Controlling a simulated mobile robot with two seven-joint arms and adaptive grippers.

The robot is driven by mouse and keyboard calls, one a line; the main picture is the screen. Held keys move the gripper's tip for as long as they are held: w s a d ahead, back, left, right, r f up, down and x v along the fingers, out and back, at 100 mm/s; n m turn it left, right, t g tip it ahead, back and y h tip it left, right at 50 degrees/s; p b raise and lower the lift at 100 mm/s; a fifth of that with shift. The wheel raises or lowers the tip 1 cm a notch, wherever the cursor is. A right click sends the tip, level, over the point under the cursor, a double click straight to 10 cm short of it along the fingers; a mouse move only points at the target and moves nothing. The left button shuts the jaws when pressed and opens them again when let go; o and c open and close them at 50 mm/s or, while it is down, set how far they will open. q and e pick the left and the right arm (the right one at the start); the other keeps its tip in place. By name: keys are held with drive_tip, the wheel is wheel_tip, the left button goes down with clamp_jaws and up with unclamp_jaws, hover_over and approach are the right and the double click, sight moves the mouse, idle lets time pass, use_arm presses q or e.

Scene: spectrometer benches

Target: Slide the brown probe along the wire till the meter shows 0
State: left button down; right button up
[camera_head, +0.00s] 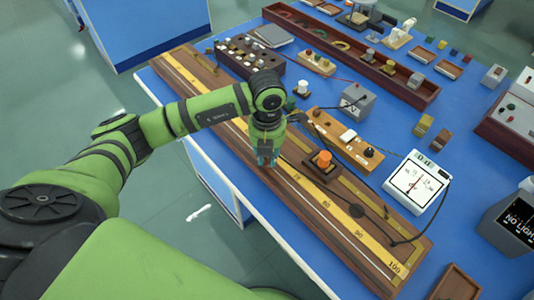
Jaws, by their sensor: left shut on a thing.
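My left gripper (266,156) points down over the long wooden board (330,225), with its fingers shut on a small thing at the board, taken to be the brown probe. The fingers hide most of it. A yellow scale (310,199) with numbers rising to 100 at the near right end runs along the board. My right gripper is not in view.
A brown block with an orange top (322,161) sits beside the scale, right of the gripper. A wooden key board (343,138) and a grey box (356,103) stand behind. A dark cable (376,190) crosses toward the board. A resistance box (249,56) is at the back.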

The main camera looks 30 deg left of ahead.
use_arm(q)
drive_tip(key=shift+s+f, duration=0.1)
drive_tip(key=shift+f, duration=0.05)
idle(0.4)
drive_tip(key=shift+s+f, duration=0.15)
drive_tip(key=shift+f, duration=0.05)
idle(1.7)
idle(2.0)
drive_tip(key=c, duration=1)
unclamp_jaws()
drive_tip(key=shift+r, duration=0.1)
drive_tip(key=shift+w+r, duration=0.15)
drive_tip(key=shift+w, duration=0.05)
wheel_tip(320, 180, up, 12)
drive_tip(key=shift+f, duration=0.15)
